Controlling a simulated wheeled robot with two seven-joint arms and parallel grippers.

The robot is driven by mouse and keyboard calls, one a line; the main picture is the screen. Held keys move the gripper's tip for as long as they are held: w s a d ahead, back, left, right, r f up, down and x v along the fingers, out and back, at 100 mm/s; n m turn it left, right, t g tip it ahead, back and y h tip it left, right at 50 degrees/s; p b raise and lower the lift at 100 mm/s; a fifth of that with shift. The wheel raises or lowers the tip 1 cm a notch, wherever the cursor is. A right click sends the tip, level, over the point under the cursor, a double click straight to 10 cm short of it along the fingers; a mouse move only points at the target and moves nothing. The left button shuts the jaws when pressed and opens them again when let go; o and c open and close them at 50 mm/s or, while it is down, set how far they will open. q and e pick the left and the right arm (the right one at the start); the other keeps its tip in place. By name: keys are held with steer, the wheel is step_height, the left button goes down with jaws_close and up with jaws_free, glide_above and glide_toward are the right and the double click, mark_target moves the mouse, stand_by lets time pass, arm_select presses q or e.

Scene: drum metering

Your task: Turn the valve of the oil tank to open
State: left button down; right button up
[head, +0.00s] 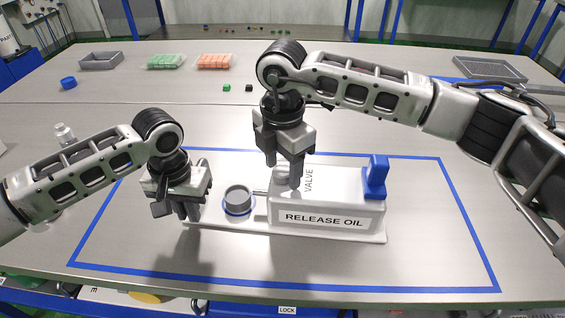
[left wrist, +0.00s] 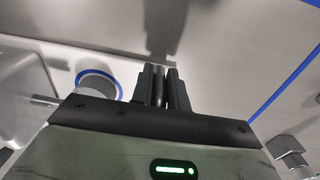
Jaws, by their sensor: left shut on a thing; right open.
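The oil tank (head: 340,205) is a white box labelled RELEASE OIL and VALVE, on a white base plate (head: 330,236). A blue upright handle (head: 377,176) stands at its right end. A light rounded part (head: 281,173), maybe the valve, shows at the tank's top left, partly hidden by my right gripper (head: 295,183). That gripper points down there, open; contact is unclear. A grey cup (head: 238,199) with a blue ring sits left of the tank below a short spout.
Blue tape (head: 285,287) outlines the work area on the grey table. A clear bottle (head: 65,135) stands left, partly behind my left arm. Grey trays, green blocks (head: 165,62), orange blocks (head: 214,61) and a blue cap (head: 68,83) lie at the back. The front right is clear.

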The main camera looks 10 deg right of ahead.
steer(key=c, duration=1)
steer(key=shift+n, duration=0.4)
steer(key=n, duration=0.3)
steer(key=shift+n, duration=0.4)
steer(key=n, duration=0.4)
steer(key=shift+r+n, duration=0.1)
steer(key=shift+n, duration=0.2)
steer(key=n, duration=0.8)
steer(key=shift+n, duration=0.5)
